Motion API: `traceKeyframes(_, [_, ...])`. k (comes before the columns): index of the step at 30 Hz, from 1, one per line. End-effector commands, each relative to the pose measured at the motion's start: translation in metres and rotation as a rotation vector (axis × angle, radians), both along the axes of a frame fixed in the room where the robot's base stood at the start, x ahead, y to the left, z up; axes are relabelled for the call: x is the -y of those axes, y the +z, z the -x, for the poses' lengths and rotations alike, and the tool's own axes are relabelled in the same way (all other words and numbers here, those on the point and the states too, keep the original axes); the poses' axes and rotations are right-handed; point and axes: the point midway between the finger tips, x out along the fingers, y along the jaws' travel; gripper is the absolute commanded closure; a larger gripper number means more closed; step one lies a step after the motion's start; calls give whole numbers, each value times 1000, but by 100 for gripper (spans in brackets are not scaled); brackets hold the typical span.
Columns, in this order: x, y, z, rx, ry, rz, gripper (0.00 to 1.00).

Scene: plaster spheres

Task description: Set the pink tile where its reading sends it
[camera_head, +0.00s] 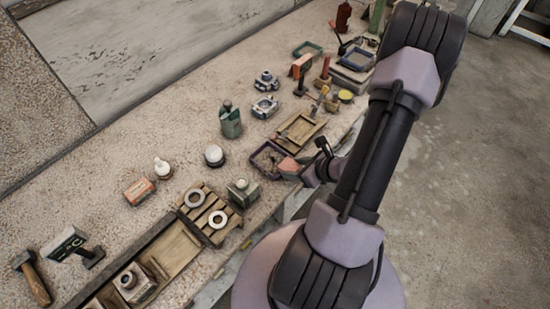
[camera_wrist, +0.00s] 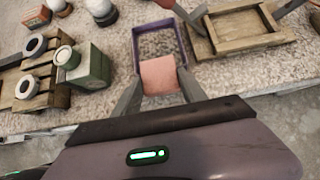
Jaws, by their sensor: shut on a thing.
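The pink tile (camera_wrist: 159,74) is held between the two fingers of my gripper (camera_wrist: 161,84) in the wrist view. The tile's far edge lies over or against the near side of a purple square tray (camera_wrist: 139,42); I cannot tell whether it touches. The tray's visible inside looks empty. In the head view the pink tile (camera_head: 289,165) shows at my gripper (camera_head: 298,172), just right of the purple tray (camera_head: 256,158). A small stand with a dark sign (camera_head: 65,242) bearing pale marks is at the lower left; I cannot read it clearly.
A wooden tray (camera_head: 318,124) lies beside the purple tray, with a tool across it. A green box (camera_head: 243,194) and a slatted wooden rack (camera_head: 196,214) with pale rings stand on the left. The bench's front edge is close.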

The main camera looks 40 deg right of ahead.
Motion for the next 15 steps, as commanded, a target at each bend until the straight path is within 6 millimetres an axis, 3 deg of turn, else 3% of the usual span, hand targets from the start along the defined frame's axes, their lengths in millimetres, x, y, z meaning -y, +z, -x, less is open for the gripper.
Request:
traceKeyframes(3, [-3, 0, -34, 1, 6, 3, 99])
traceKeyframes(7, [-5, 0, -64, 1, 4, 2, 99])
traceKeyframes(11, [-6, -1, -79, 1, 1, 1, 99])
traceKeyframes(15, [-7, -22, -80, -1, -1, -3, 99])
